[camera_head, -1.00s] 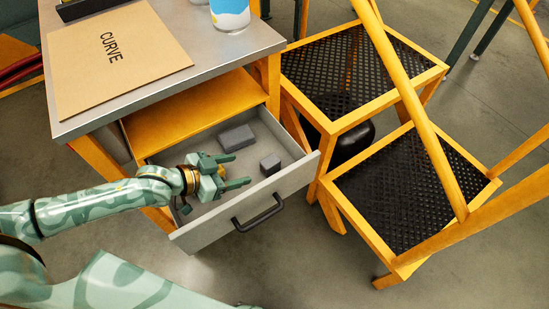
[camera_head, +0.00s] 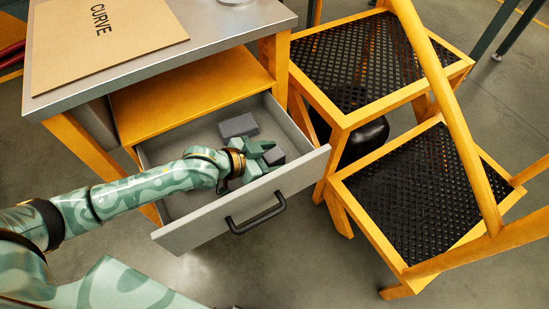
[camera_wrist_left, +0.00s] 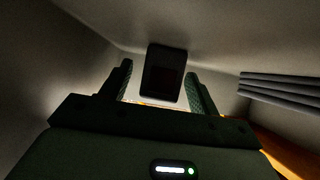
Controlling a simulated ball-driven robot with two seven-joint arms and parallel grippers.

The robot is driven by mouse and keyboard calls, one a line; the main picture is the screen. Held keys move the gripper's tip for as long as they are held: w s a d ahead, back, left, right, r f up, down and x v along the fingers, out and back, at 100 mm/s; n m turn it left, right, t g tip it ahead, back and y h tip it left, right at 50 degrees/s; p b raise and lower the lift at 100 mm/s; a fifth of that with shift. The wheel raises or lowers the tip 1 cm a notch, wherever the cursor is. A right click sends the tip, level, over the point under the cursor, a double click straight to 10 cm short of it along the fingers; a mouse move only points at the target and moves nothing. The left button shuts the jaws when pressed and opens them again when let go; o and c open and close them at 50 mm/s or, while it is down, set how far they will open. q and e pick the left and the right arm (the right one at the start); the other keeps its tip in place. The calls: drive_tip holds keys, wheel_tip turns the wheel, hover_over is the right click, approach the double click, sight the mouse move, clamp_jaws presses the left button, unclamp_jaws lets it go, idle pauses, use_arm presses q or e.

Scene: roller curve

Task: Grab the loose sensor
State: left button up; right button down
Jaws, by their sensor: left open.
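A small dark grey block (camera_head: 276,155), which looks like the loose sensor, lies in the open drawer (camera_head: 245,211) near its right front corner. My left gripper (camera_head: 265,157) reaches down into the drawer and is open right at this block, partly covering it. In the left wrist view the dark block (camera_wrist_left: 165,73) shows between the two spread fingers (camera_wrist_left: 159,70), with a gap visible on each side. A larger flat grey block (camera_head: 238,125) lies behind it in the drawer. My right gripper is not in view.
The drawer's front carries a black handle (camera_head: 256,220). The grey tabletop (camera_head: 215,37) with a cardboard sheet marked CURVE (camera_head: 105,35) overhangs above the drawer. A yellow step stool with black mesh treads (camera_head: 405,190) stands close on the right.

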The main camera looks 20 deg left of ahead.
use_arm(q)
drive_tip(key=shift+c, duration=0.3)
drive_tip(key=c, duration=1.1)
drive_tip(key=shift+r, duration=0.1)
